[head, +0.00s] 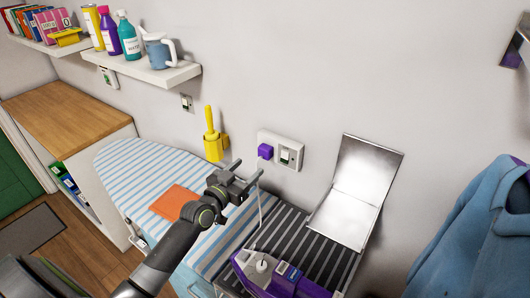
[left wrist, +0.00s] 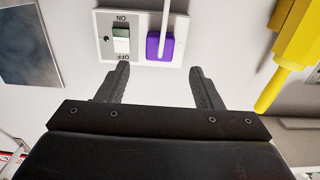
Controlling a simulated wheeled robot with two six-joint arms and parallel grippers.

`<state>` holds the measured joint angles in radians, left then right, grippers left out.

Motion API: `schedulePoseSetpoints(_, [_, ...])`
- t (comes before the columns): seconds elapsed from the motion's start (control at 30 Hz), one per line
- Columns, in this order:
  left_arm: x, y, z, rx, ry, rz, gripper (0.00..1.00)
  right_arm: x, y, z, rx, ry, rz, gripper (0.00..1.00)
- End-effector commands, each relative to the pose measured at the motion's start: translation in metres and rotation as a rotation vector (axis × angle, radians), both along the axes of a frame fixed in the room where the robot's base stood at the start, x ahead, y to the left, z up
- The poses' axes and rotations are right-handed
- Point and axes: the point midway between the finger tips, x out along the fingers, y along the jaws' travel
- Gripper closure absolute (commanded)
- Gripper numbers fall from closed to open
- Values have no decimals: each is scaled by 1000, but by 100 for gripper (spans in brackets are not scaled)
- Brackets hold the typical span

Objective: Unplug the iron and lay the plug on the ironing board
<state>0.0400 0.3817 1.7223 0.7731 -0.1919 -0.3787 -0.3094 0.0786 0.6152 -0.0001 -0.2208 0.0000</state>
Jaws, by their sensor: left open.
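The purple plug (head: 265,151) sits in the white wall socket plate (head: 281,150), left of the plate's switch (head: 286,156). It also shows in the left wrist view (left wrist: 160,46), with a pale cord running from it. The purple iron (head: 280,278) stands on the dark striped rest at the right end of the ironing board (head: 140,164), which has a blue and white striped cover. My left gripper (head: 250,180) is open and empty, below and in front of the plug. In the left wrist view its fingers (left wrist: 157,88) point toward the plug, apart from it. My right gripper is not in view.
A yellow holder (head: 214,146) is on the wall left of the socket. An orange cloth (head: 174,202) lies on the board. Blue clothing (head: 465,240) hangs at the far right.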

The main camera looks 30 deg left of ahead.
Motion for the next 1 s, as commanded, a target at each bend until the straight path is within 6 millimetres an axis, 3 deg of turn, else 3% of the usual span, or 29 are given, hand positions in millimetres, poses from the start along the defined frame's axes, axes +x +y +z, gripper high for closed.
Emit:
schedulePoseSetpoints(0.2, [26,-4,0,-2,-2,0,40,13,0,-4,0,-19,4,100])
schedulePoseSetpoints(0.6, [76,-11,-2,0,0,0,40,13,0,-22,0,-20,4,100])
schedulePoseSetpoints(1.0, [85,-12,0,-1,1,0,40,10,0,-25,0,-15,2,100])
